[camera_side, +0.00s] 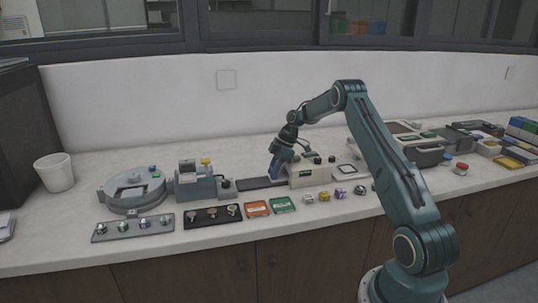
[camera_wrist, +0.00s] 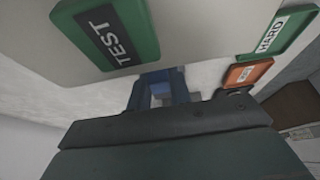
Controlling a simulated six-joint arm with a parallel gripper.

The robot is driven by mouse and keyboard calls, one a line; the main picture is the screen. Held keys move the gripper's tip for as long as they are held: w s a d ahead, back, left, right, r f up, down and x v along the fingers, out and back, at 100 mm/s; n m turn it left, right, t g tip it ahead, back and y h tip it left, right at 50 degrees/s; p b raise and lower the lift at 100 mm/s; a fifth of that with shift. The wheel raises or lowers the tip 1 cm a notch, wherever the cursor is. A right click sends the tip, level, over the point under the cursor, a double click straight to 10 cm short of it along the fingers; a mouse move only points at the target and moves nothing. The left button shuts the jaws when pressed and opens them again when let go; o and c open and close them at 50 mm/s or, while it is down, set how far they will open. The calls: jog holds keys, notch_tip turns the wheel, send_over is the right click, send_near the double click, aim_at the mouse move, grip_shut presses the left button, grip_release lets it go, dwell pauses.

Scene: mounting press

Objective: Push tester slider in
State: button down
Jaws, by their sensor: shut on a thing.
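The tester (camera_side: 308,174) is a pale box with a green label on the counter's middle; the label reads TEST (camera_wrist: 115,38) in the wrist view. A dark flat track (camera_side: 254,184) runs out from its left side. My gripper (camera_side: 275,174) points down at the tester's left end, over the track. In the wrist view my gripper (camera_wrist: 163,92) has its blue fingers close together around a small grey-blue piece, which looks like the tester slider (camera_wrist: 166,98). The fingers and arm hide most of the slider in the side view.
Left of the track stands a grey-blue machine (camera_side: 195,184). An orange tray (camera_side: 256,208) and a green tray (camera_side: 281,204) lie in front, with several small samples to their right. A white cup (camera_side: 54,173) stands far left.

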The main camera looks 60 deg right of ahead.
jog(key=shift+s+d, duration=0.2)
jog(key=shift+d, duration=0.05)
jog(key=c, duration=1.5)
grip_release()
jog(key=shift+s+r, duration=0.1)
jog(key=shift+o, duration=1.1)
jog(key=shift+a, duration=0.1)
jog(key=v, duration=1.3)
jog(key=shift+r, duration=0.3)
